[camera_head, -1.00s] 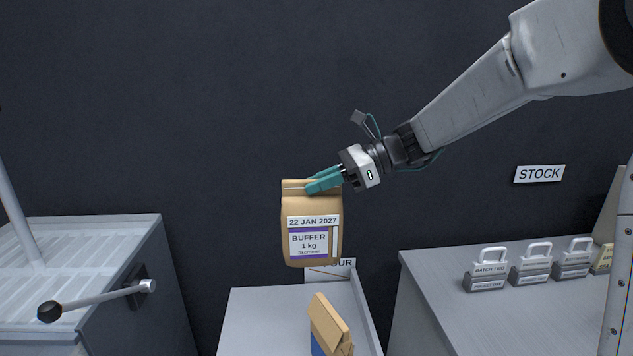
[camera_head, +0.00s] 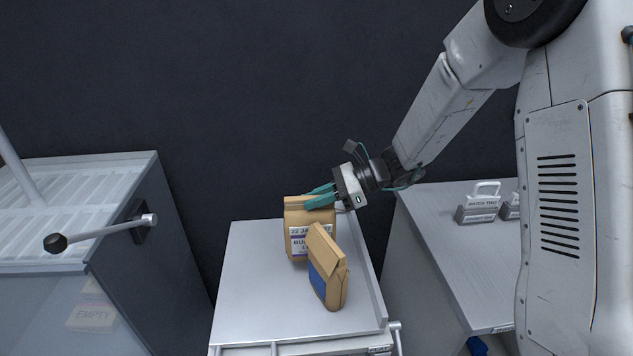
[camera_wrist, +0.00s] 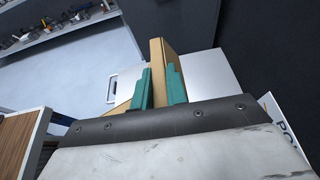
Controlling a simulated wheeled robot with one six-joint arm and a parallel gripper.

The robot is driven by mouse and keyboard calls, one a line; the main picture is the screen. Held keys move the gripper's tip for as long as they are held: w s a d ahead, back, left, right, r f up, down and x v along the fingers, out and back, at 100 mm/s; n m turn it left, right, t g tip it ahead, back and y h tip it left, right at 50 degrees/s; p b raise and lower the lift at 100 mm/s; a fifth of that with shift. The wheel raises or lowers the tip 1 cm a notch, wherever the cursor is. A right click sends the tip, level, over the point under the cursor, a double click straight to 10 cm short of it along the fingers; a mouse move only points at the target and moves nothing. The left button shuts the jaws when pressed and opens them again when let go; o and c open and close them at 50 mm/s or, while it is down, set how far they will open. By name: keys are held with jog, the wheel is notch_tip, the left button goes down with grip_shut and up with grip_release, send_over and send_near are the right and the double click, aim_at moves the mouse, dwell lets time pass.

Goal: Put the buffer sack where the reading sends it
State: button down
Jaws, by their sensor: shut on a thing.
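The buffer sack (camera_head: 297,219) is a tan paper bag with a white and purple label, upright at the back of a small metal-topped table (camera_head: 250,290). My gripper (camera_head: 320,196) is shut on its folded top; I cannot tell whether its base touches the table. A second tan sack (camera_head: 335,288) with a blue label stands in front and hides much of the buffer label. In the wrist view the teal fingers (camera_wrist: 160,88) close on a tan edge (camera_wrist: 157,60). No reading is legible.
A grey cabinet (camera_head: 130,235) with a slatted top and a lever handle (camera_head: 105,231) is at left. A counter (camera_head: 450,240) at right carries tags with handles, one marked BATCH TWO (camera_head: 479,208). A sign reading EMPTY (camera_head: 92,317) shows low left. The table's left side is clear.

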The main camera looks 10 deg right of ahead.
aim_at(316, 213)
jog(key=shift+f, duration=1.95)
jog(key=c, duration=1.7)
grip_release()
jog(key=shift+f, duration=0.15)
